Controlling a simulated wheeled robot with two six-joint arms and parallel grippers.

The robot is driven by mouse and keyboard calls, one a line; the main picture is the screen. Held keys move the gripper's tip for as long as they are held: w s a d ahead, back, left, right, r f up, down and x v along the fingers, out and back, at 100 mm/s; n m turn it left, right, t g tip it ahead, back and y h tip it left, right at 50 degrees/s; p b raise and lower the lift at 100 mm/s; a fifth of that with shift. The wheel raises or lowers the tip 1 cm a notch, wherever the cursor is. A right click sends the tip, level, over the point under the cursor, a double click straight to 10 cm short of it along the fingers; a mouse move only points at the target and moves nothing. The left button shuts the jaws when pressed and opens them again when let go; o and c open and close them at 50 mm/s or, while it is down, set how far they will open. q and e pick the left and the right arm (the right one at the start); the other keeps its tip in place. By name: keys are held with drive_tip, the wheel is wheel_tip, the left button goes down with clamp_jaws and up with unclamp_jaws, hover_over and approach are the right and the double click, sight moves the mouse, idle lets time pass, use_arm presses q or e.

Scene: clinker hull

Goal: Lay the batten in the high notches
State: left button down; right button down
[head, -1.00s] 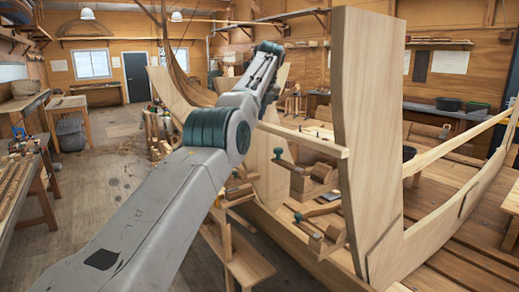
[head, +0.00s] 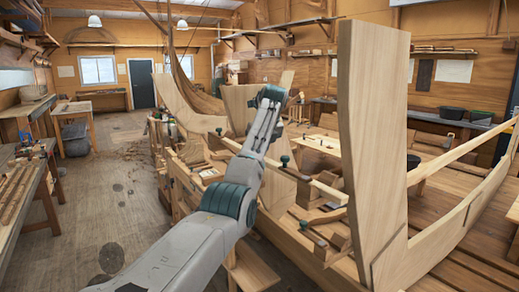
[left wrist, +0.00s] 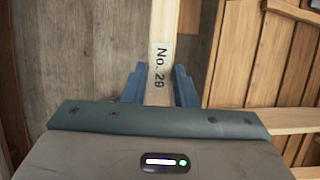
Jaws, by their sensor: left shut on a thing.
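In the head view my left arm hides the gripper; a pale strip (head: 328,191), which looks like the batten, shows to the right of the arm and reaches the tall upright board (head: 372,130). I cannot tell if it touches the board or sits in a notch. The high notches are not clear in either view. My right gripper is not in view.
A second upright board (head: 240,106) stands behind my left arm. Wooden clamps with green knobs (head: 285,160) line the hull's near side. A plank (head: 450,228) curves away at the right. A workbench (head: 28,185) stands at the left, with open floor (head: 95,205) between.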

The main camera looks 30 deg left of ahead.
use_arm(q)
drive_tip(key=shift+f, duration=0.1)
drive_tip(key=c, duration=1.2)
unclamp_jaws()
drive_tip(key=shift+o, duration=0.2)
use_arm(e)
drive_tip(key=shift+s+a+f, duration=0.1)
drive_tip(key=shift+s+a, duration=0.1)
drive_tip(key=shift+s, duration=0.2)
use_arm(q)
drive_tip(key=shift+d+r, duration=0.1)
drive_tip(key=shift+r, duration=0.2)
drive_tip(key=b+v, duration=0.3)
drive_tip(key=v, duration=0.8)
drive_tip(key=shift+s+d+r, duration=0.15)
drive_tip(key=shift+d+r, duration=0.05)
drive_tip(key=shift+r, duration=0.1)
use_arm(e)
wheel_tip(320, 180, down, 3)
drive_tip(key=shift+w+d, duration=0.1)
